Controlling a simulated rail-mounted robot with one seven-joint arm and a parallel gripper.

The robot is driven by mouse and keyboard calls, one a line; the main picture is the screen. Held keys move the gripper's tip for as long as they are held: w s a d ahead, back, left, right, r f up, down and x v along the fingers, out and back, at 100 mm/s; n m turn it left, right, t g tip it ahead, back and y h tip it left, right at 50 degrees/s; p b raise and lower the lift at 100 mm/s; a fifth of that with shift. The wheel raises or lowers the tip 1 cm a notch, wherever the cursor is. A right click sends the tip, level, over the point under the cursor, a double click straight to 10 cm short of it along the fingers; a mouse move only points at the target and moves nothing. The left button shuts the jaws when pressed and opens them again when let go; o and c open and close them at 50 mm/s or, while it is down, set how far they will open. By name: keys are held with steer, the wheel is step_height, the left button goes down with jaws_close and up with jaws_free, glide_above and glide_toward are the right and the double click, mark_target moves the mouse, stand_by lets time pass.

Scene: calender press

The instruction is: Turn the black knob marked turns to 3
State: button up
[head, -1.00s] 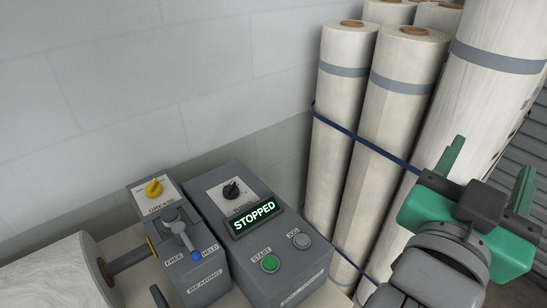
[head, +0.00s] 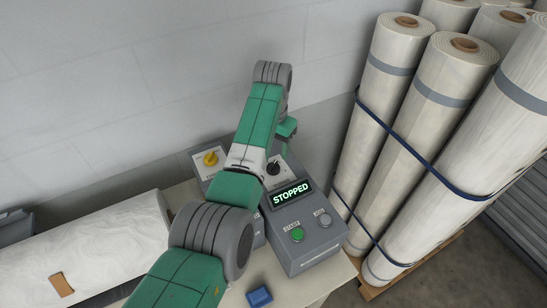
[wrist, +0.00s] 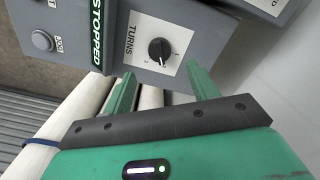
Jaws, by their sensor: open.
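The black turns knob (head: 274,167) sits on a white plate on the grey control box, just behind the lit STOPPED display (head: 291,192). In the wrist view the knob (wrist: 161,48) shows whole, with a pale pointer line and small numbers around it; the number it points at is too small to tell. My gripper (wrist: 160,70) is open and empty, its two green fingers pointing toward the knob plate, one to each side of the knob in the picture. They look apart from the knob. In the head view my arm hides most of the gripper.
The yellow grease knob (head: 211,158) is left of my arm. The green start button (head: 297,234) and grey jog button (head: 322,216) are on the box's front. Tall wrapped rolls (head: 432,105) stand close on the right. A blue block (head: 259,297) lies on the table.

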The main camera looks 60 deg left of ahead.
mark_target(273, 164)
step_height(273, 164, down, 7)
steer(key=shift+f+b, duration=0.2)
steer(key=shift+b, duration=0.25)
steer(key=c, duration=1)
steer(key=m, duration=0.5)
steer(key=shift+m, duration=0.4)
steer(key=m, duration=0.6)
steer(key=o, duration=1)
